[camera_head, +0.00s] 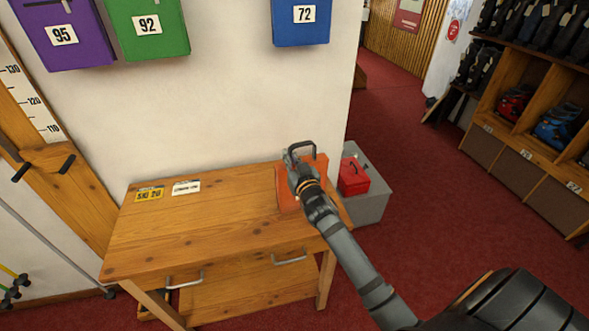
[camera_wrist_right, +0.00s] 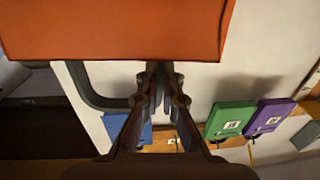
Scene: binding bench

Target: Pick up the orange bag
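The orange bag (camera_head: 287,194) is at the right end of the wooden bench, partly covered by my right gripper and arm. Its dark handle (camera_head: 301,146) sticks up at the top. My right gripper (camera_head: 299,176) is at the handle. In the right wrist view the orange bag (camera_wrist_right: 115,30) fills the top, and the dark handle (camera_wrist_right: 88,88) runs to the fingers. The fingertips of the right gripper (camera_wrist_right: 158,75) are close together on the handle. I cannot tell whether the bag touches the bench top. My left gripper is not in view.
The wooden bench (camera_head: 190,230) carries a yellow card (camera_head: 149,193) and a white card (camera_head: 186,187). A red box (camera_head: 353,178) sits on a grey box (camera_head: 372,205) to its right. Boot shelves stand at right.

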